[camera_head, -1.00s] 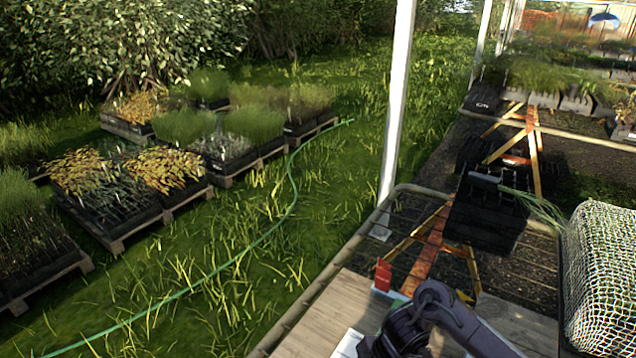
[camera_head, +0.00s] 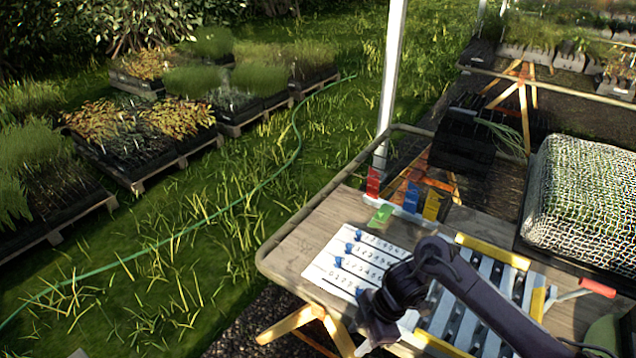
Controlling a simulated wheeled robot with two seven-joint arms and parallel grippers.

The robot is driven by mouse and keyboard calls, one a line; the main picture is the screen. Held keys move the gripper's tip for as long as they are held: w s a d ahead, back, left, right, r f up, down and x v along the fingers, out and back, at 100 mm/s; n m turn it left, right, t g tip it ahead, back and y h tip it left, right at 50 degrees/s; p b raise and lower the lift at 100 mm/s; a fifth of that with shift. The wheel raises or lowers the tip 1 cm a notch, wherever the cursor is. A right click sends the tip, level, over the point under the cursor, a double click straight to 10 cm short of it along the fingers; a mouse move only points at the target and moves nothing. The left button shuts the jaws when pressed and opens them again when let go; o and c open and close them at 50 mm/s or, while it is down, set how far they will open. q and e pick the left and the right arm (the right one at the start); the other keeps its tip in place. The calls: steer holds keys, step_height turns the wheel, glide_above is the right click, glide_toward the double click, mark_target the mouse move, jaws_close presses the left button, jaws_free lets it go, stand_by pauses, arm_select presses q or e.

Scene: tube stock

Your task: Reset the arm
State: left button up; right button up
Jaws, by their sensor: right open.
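My right arm comes in from the lower right of the head view and bends down over the wooden table (camera_head: 300,240). My right gripper (camera_head: 366,346) is low in the picture, at the near side of a white numbered sheet (camera_head: 338,262); it is open and I see nothing held in it. Its fingertips are small and partly cut by the lower edge. My left arm and gripper are not in view.
Blue pegs (camera_head: 349,248) stand on the sheet. Red (camera_head: 373,182), blue (camera_head: 411,197), yellow (camera_head: 432,205) and green (camera_head: 381,215) pieces stand behind it. A yellow-edged slatted rack (camera_head: 490,252) lies under my arm. A mesh-covered tray (camera_head: 590,205) is at right. A white post (camera_head: 393,75) rises behind.

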steer(key=a+f+m+t+y, duration=0.25)
steer(key=f+m, duration=0.25)
steer(key=f, duration=0.5)
steer(key=s+d+f+m+t+h+b, duration=0.1)
steer(key=s+d+f+m, duration=0.15)
steer(key=f, duration=0.55)
steer(key=s+d+f+m, duration=0.1)
steer(key=s+f+m, duration=0.25)
steer(key=f, duration=0.35)
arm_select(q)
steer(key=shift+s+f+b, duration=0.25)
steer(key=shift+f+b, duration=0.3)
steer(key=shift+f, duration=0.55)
arm_select(e)
steer(key=s+d+f+m+h, duration=0.2)
steer(key=s+d+f, duration=0.2)
steer(key=s, duration=0.6)
steer(key=s+d+f+m+g+h, duration=0.1)
steer(key=s+d+f, duration=0.3)
steer(key=s, duration=0.5)
steer(key=s+d+f+m+h, duration=0.3)
steer(key=s+d+f, duration=0.2)
steer(key=s, duration=0.5)
step_height(320, 180, down, 3)
steer(key=shift+s+r+m+g, duration=0.2)
steer(key=shift+s+m+g, duration=0.1)
steer(key=shift+m+g, duration=0.1)
